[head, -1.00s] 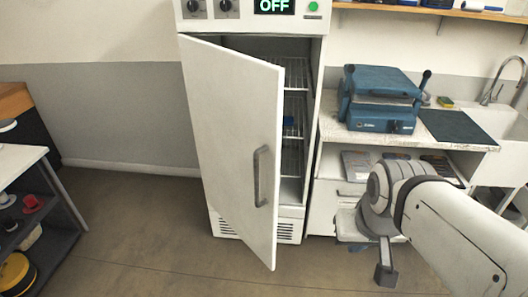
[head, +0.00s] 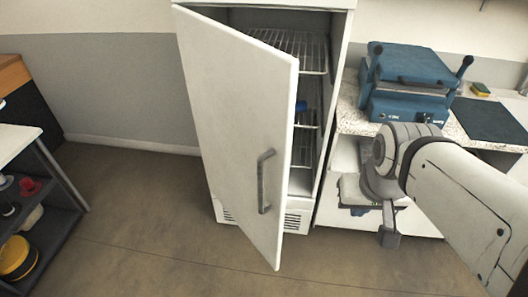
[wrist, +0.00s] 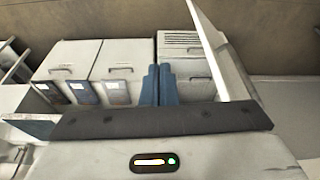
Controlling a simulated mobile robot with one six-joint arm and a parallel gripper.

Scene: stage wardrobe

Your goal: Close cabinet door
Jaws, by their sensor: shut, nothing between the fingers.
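The tall white cabinet (head: 334,110) stands in the middle of the head view. Its white door (head: 235,130) is hinged on the left and stands open, swung out toward me. A grey bar handle (head: 263,182) is near the door's free edge. Wire shelves (head: 292,48) and a small blue item show inside. My gripper (head: 388,238) is right of the door, apart from it, in front of the counter. In the wrist view its two blue fingers (wrist: 158,85) are together and empty. The door (wrist: 216,50) also shows there, edge-on, right of the fingers.
A counter (head: 350,118) with a blue machine (head: 410,85) stands right of the cabinet, behind my arm. A shelf unit (head: 50,215) with hats is at the left. The floor (head: 150,220) between it and the door is clear.

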